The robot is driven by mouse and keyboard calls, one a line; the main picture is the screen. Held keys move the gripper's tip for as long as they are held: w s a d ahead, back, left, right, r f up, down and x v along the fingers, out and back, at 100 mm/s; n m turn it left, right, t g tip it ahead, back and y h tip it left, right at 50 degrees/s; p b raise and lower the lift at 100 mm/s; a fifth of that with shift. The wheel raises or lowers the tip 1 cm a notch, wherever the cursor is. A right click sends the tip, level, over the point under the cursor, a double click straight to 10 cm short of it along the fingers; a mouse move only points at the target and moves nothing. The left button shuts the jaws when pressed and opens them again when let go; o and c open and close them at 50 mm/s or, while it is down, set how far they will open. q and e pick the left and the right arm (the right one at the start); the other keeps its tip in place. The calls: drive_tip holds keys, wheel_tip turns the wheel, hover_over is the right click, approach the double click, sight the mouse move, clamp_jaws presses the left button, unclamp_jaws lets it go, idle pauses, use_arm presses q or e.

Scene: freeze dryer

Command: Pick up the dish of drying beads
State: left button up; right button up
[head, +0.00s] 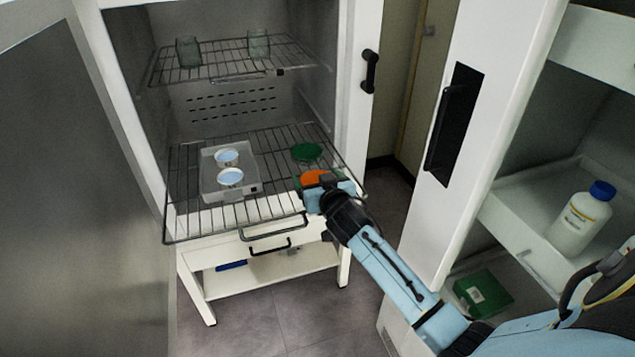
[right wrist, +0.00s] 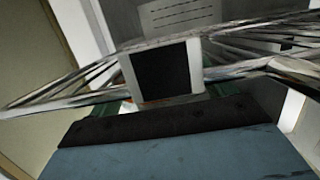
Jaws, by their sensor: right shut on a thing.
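A round dish with orange contents (head: 313,178) is at the front right of the lower wire shelf in the head view. My right gripper (head: 322,182) is shut on this dish at its near right side and partly hides it. Whether the dish touches the shelf wires is hard to tell. A green dish (head: 307,152) sits just behind it on the same shelf. In the right wrist view the dish is mostly hidden behind the blue and black gripper parts. My left gripper is not in view.
The pulled-out lower wire shelf (head: 200,222) also holds a clear tray (head: 210,187) with two pale blue-topped round items. Two glass vessels stand on the upper shelf (head: 225,66).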

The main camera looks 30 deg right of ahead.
sight(316, 180)
drive_tip(key=shift+r, duration=0.25)
wheel_tip(316, 180, up, 9)
drive_tip(key=p, duration=0.2)
drive_tip(key=shift+f+p, duration=0.15)
drive_tip(key=shift+p, duration=0.15)
drive_tip(key=shift+r, duration=0.4)
drive_tip(key=shift+s+a, duration=0.15)
drive_tip(key=shift+a, duration=0.1)
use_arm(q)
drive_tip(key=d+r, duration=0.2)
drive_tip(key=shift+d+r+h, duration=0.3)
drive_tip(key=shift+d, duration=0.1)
use_arm(e)
drive_tip(key=s+a+n+y, duration=0.2)
drive_tip(key=s+a+y, duration=0.1)
drive_tip(key=s+a, duration=1)
drive_tip(key=shift+s+a+f+n+y, duration=0.15)
drive_tip(key=shift+s+a+n+y, duration=0.1)
drive_tip(key=shift+s+n+y, duration=0.15)
